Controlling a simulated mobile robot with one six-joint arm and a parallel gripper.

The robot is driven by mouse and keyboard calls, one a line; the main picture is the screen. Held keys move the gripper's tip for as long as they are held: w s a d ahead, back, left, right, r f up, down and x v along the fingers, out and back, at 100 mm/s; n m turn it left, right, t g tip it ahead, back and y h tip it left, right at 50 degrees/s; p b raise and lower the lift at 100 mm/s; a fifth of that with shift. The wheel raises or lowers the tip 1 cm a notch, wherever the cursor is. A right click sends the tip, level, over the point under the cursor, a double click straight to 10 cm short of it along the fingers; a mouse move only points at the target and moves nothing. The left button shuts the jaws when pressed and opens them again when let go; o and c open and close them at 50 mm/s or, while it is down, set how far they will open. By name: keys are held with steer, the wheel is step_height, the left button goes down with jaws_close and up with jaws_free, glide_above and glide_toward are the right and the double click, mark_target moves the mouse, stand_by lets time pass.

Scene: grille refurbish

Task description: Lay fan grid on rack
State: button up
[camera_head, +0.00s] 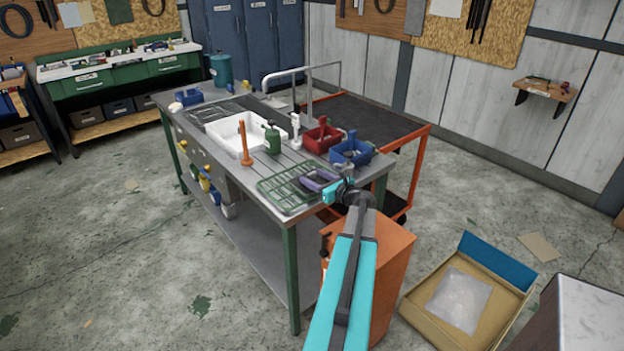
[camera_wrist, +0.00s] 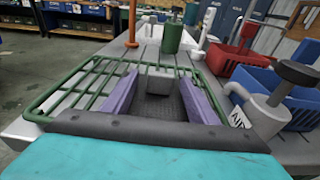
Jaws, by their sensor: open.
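My gripper (camera_head: 314,181) has purple fingers and is low over the grid's right part. In the wrist view my gripper (camera_wrist: 160,82) is open, its fingers spread wide. A small grey block shows between their tips. I cannot tell whether the fingers touch the grid. An orange-framed cart (camera_head: 424,150) with a dark mesh top stands behind the bench; I cannot tell whether it is the rack.
On the workbench (camera_head: 262,182) are a white basin (camera_head: 231,138), an orange post (camera_head: 243,142), a green can (camera_head: 271,139), a red bin (camera_head: 322,138) and a blue bin (camera_head: 351,151). An open cardboard box (camera_head: 416,312) lies on the floor at the right.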

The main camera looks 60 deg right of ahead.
steer(key=shift+x, duration=0.75)
jaws_close()
